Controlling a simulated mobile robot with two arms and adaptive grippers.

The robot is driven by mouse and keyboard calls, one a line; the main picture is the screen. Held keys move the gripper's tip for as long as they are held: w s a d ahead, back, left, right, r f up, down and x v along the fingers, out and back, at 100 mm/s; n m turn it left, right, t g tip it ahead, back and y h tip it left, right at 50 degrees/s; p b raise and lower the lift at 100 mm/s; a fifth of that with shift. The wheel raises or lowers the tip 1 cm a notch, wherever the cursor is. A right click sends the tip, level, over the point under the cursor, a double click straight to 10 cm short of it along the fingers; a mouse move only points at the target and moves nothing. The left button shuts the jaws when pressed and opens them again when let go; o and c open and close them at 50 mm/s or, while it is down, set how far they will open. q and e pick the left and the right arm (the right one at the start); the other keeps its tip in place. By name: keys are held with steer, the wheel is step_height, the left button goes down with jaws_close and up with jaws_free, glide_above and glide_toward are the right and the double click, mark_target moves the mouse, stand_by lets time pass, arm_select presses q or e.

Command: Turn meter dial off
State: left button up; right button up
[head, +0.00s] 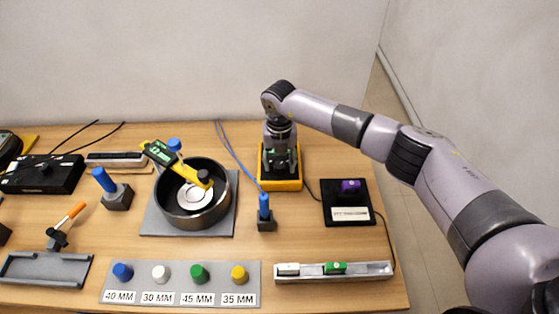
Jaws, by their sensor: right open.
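A yellow-framed device (291,186), which looks like the meter, sits at the back right of the table. My right gripper (281,163) points down directly over it and is open. The gripper covers most of the device's face, so I cannot see the dial or where it points. Whether the fingers touch it or are around the dial, I cannot tell. My left gripper is not in view.
A black box with a purple knob (350,186) stands right of the device. A blue-handled tool in a dark block (265,213) stands in front of it. A dark round pot (181,218) with a yellow-green tool lies left. Blue wires (234,152) run close by.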

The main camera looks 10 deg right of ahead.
steer(key=shift+c, duration=0.3)
jaws_close()
stand_by(0.3)
steer(key=n+b, duration=0.2)
steer(key=shift+f+b, duration=0.15)
steer(key=shift+b, duration=0.2)
steer(key=n+b, duration=1)
steer(key=n, duration=0.1)
steer(key=shift+n, duration=0.4)
steer(key=shift+r+b, duration=0.2)
steer(key=shift+b, duration=0.15)
